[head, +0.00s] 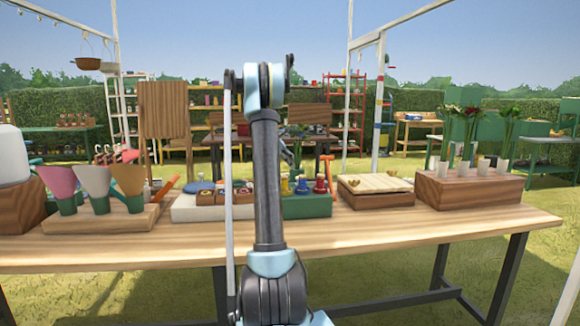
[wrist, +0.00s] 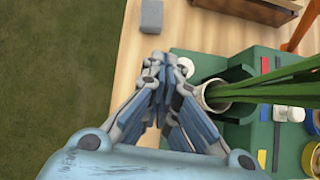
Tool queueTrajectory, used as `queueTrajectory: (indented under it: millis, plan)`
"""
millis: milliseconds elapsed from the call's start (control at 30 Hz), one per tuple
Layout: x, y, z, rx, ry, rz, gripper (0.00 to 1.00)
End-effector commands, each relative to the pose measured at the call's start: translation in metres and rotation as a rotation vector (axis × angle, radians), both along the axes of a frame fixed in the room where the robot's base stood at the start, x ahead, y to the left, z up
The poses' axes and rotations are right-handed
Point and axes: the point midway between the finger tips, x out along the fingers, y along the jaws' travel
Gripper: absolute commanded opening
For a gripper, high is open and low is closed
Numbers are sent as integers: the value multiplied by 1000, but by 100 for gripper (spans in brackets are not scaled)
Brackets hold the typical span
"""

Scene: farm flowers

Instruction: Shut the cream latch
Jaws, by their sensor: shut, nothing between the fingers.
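My gripper (wrist: 162,64) is shut and empty in the wrist view, its fingertips together above the wooden table top (wrist: 140,60), beside the green crate's edge. In the head view my gripper (head: 289,153) shows small, partly behind my arm, above the green crate. A wooden box with a cream slatted lid (head: 374,182) stands right of that crate in the head view. Small brass-coloured fittings (head: 395,178) show on its top. I cannot make out which part is the cream latch; it does not clearly show in the wrist view.
The green crate (head: 308,207) holds bottles and green stems (wrist: 265,88) in a white-rimmed holder (wrist: 216,95). A grey block (wrist: 151,16) lies near the table edge. Paper cones (head: 93,181) stand left; a wooden flower-holder block (head: 470,190) stands right. The table's front strip is clear.

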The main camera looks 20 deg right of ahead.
Motion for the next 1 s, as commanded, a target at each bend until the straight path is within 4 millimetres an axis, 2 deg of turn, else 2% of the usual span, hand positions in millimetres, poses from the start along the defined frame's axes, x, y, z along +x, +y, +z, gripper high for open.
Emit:
queueTrajectory:
  millis: [267, 633, 1000]
  plan:
    - [0, 2, 0, 0, 0, 1, 0]
    - [-4, 15, 0, 0, 0, 1, 0]
    - [-3, 17, 0, 0, 0, 1, 0]
